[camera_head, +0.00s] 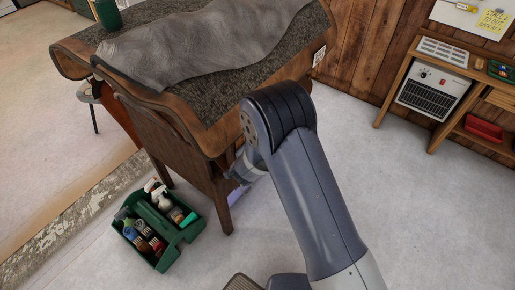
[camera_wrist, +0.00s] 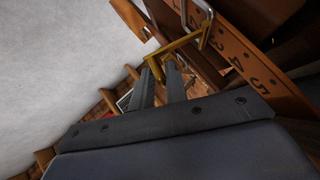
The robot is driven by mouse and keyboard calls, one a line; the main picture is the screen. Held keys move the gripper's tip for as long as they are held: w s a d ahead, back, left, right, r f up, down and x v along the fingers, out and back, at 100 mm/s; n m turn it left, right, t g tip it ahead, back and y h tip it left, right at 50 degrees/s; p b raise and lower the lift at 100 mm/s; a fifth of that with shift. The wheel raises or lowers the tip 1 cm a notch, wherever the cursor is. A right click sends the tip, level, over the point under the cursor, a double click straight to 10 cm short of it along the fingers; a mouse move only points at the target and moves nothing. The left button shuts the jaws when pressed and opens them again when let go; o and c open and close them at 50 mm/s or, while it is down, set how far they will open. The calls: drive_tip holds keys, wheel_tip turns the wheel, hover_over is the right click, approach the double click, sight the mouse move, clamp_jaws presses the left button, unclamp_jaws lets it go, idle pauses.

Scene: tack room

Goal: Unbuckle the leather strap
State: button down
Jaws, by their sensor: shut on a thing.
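In the wrist view, a brown leather strap (camera_wrist: 250,68) with dark numbers and punched holes runs diagonally at the upper right. A brass-coloured bar (camera_wrist: 188,42) with a bent end crosses just beyond my fingertips, near a silver metal frame (camera_wrist: 204,28) of the buckle. My gripper (camera_wrist: 163,65) has its two fingers shut on the brass-coloured bar, with a narrow gap between them. Another brown leather piece (camera_wrist: 130,18) shows at the upper left. In the head view, my arm hides the strap and the buckle, and my fingertips are not visible there.
A wooden stand (camera_head: 170,125) with a grey cloth (camera_head: 200,42) on top is close beside my arm. A green caddy (camera_head: 150,262) of bottles sits on the floor at lower left. A wooden shelf unit (camera_head: 391,85) with a heater (camera_head: 432,90) stands at right. The floor between is clear.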

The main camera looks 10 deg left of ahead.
drive_tip(key=shift+w+a+r+p, duration=0.15)
drive_tip(key=shift+a+r+p, duration=0.2)
drive_tip(key=shift+r+p, duration=0.05)
drive_tip(key=c, duration=1.6)
unclamp_jaws()
drive_tip(key=shift+o, duration=0.2)
drive_tip(key=shift+f, duration=0.15)
drive_tip(key=shift+d+f, duration=0.1)
drive_tip(key=b+v, duration=0.1)
drive_tip(key=v, duration=1)
drive_tip(key=p+x, duration=0.1)
drive_tip(key=x, duration=0.9)
drive_tip(key=shift+w+f, duration=0.3)
drive_tip(key=shift+f, duration=0.1)
